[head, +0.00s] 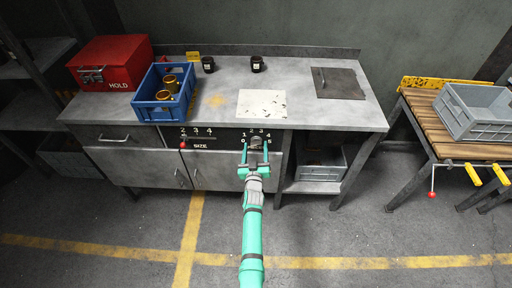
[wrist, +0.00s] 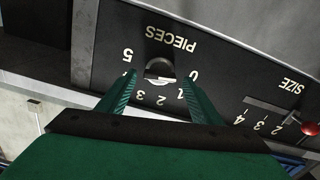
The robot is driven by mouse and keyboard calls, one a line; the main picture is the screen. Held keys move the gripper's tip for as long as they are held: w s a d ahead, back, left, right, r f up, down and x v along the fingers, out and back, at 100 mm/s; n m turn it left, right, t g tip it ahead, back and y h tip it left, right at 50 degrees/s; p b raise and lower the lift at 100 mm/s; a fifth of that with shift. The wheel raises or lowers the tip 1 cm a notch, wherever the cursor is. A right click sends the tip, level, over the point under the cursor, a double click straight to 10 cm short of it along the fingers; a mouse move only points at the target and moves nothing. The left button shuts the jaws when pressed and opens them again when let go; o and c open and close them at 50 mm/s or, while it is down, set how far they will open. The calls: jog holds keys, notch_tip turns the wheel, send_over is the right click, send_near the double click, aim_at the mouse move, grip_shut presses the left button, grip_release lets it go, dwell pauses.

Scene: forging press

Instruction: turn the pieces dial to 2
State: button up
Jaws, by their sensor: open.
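The pieces dial (wrist: 160,70) is a round dark knob on the bench's dark front panel, seen upside down in the wrist view. White numbers from 0 to 5 ring it, and the word PIECES is beside it; the 4 is hidden behind a finger. Which number the dial points at is too small to tell. My gripper (wrist: 158,80) is open, with one green finger on each side of the dial. I cannot tell whether the fingers touch it. In the head view my gripper (head: 255,152) is at the panel, partly covering the dial (head: 257,142).
A size slider with a red knob (wrist: 310,128) is on the same panel; the knob also shows in the head view (head: 183,145). The bench top (head: 320,113) holds a blue crate (head: 148,112), a red box (head: 104,51) and two dark cups. A grey crate (head: 320,165) is on the shelf below.

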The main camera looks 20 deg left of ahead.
jog(key=shift+w, duration=0.45)
jog(key=c, duration=1.1)
jog(key=shift+o, duration=0.2)
